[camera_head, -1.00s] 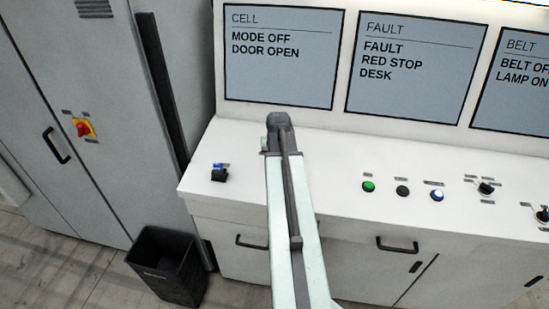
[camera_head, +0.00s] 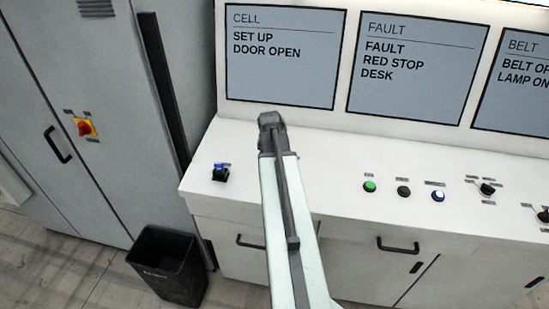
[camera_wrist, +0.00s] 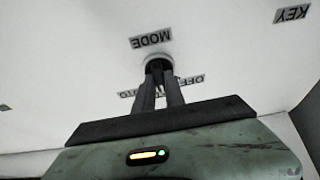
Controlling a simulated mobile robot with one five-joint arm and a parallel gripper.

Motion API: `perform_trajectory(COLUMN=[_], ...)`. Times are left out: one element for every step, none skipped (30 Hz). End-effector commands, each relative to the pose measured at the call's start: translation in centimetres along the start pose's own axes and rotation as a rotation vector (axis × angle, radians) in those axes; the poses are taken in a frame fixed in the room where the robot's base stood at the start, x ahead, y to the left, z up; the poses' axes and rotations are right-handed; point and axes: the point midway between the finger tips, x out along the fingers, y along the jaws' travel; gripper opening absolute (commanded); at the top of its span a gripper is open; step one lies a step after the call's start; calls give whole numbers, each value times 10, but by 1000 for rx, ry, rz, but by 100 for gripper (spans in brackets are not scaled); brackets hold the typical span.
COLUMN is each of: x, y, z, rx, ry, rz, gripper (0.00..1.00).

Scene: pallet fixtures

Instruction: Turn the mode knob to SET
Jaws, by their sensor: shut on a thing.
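The mode knob (camera_wrist: 158,61) is a dark round knob on the white desk top, below an upside-down MODE label (camera_wrist: 150,39) in the wrist view. My gripper (camera_wrist: 161,77) is shut on it, with both dark fingers close together at the knob. The fingers partly cover the knob and the OFF and AUTO labels. I cannot see a SET label or the pointer. In the head view my arm hides the knob. The CELL screen (camera_head: 282,75) reads SET UP and DOOR OPEN.
A KEY label (camera_wrist: 293,14) lies at the upper right in the wrist view. Green (camera_head: 369,186), black (camera_head: 404,191) and white-blue (camera_head: 438,195) buttons lie to the right. The FAULT screen (camera_head: 412,90) reads RED STOP DESK.

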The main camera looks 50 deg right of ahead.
Motion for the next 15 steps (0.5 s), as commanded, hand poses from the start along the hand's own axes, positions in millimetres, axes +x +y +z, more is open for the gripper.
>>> perform_trajectory(x=[0,0,0,0,0,0,0,0,0,0,0,0,0,-1,-3], y=[2,2,2,2,2,2,2,1,1,1,1,1,1,1,1], z=[-3,-3,-3,-2,-2,-2,-2,-2,-2,-1,-1,-1,-1,-1,-1], rx=[0,0,-1,-1,-1,-1,-1,-1,-1,-1,-1,-1,-1,-1,-1], ry=[7,7,7,7,6,5,5,5,4,4,3,3,3,3,3], rz=[4,4,4,4,4,3,3,3,2,2,2,2,1,1,1], gripper=[0,0,26,34,36,36,36,36,36,36,36,36,36,36,36])
